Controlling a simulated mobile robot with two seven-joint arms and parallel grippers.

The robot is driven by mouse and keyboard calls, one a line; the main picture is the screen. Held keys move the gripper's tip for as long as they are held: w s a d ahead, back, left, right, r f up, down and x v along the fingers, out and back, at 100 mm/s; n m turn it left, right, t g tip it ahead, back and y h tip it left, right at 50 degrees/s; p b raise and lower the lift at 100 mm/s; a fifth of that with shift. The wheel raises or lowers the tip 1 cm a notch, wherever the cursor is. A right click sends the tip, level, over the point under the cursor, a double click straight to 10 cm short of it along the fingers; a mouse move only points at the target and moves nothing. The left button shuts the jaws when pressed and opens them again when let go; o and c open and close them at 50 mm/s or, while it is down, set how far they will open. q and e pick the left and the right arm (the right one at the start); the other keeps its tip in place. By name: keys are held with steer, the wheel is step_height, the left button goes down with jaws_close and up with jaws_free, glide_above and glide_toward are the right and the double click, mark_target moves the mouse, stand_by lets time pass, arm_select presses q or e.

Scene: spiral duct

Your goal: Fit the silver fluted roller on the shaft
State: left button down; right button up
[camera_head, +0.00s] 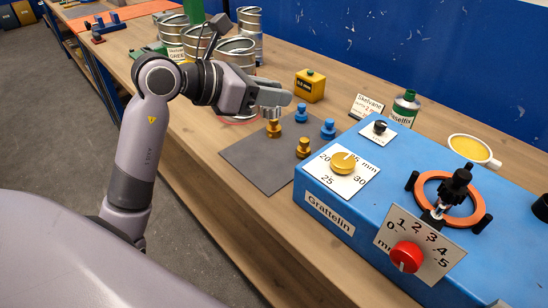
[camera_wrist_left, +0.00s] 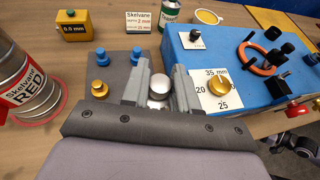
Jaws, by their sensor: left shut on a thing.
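My left gripper (camera_head: 271,98) is shut on a small silver roller (camera_wrist_left: 158,86), held above the grey mat (camera_head: 248,156). In the left wrist view its rounded end shows between the fingers (camera_wrist_left: 158,92); its flutes are too small to make out. On the blue machine (camera_head: 331,226), a black upright spindle piece (camera_head: 456,186) stands inside an orange ring (camera_head: 428,183), with a short silver part (camera_head: 438,209) in front of it. I cannot tell which of these is the shaft. The held roller is well to the left of them. My right gripper does not show.
Gold and blue knobbed pieces (camera_head: 328,129) stand on the mat under and beside the gripper. A yellow block (camera_head: 310,85), a sign (camera_head: 364,107), a green-capped bottle (camera_head: 404,107) and a yellow-filled cup (camera_head: 470,150) stand behind. Metal cans (camera_head: 236,52) crowd the back left.

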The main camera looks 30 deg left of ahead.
arm_select(q)
step_height(320, 180, down, 15)
steer(key=shift+f+b, duration=0.2)
steer(key=shift+b, duration=0.1)
steer(key=shift+f, duration=0.15)
steer(key=c, duration=0.9)
jaws_free()
steer(key=shift+o, duration=0.2)
steer(key=shift+r, duration=0.25)
steer(key=b+v, duration=0.1)
steer(key=v, duration=1.1)
